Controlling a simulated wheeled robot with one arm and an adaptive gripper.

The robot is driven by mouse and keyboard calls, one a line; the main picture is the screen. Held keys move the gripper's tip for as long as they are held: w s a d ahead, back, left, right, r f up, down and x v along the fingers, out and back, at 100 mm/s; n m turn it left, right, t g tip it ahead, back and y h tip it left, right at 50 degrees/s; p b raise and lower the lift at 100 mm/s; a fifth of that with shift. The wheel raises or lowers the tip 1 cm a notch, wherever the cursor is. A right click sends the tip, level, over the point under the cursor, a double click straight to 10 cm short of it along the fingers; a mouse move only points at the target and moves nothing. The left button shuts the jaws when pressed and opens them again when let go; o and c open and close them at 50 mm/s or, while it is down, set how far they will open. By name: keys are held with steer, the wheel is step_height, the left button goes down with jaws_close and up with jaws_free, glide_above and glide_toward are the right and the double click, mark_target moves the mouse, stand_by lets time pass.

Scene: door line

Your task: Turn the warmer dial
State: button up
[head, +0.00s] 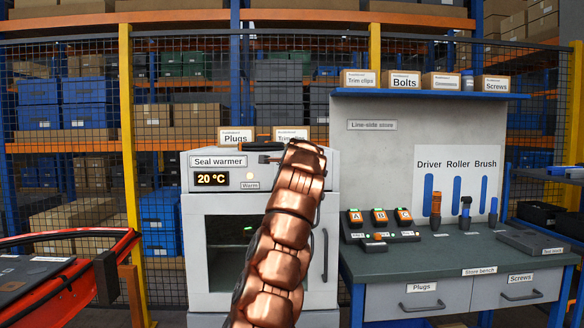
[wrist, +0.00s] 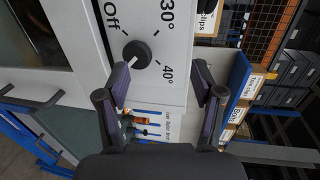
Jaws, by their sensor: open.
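My gripper (wrist: 164,84) is open and empty. Its fingers are apart, the left one close to the dial in the picture, and the dial is not between the pads. In the head view my arm hides the dial.
A store bench (head: 455,245) with a button box (head: 380,224) and upright tools stands right of the warmer. Small boxes (head: 237,136) sit on top of the warmer.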

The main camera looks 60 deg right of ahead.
steer(key=shift+w+a+b+v, duration=0.15)
steer(key=shift+b+v, duration=0.55)
steer(key=shift+v, duration=0.45)
steer(key=shift+w+a+b+v, duration=0.15)
steer(key=shift+b+v, duration=0.5)
steer(key=shift+v, duration=0.55)
steer(key=shift+w+f, duration=0.1)
steer(key=shift+f, duration=0.05)
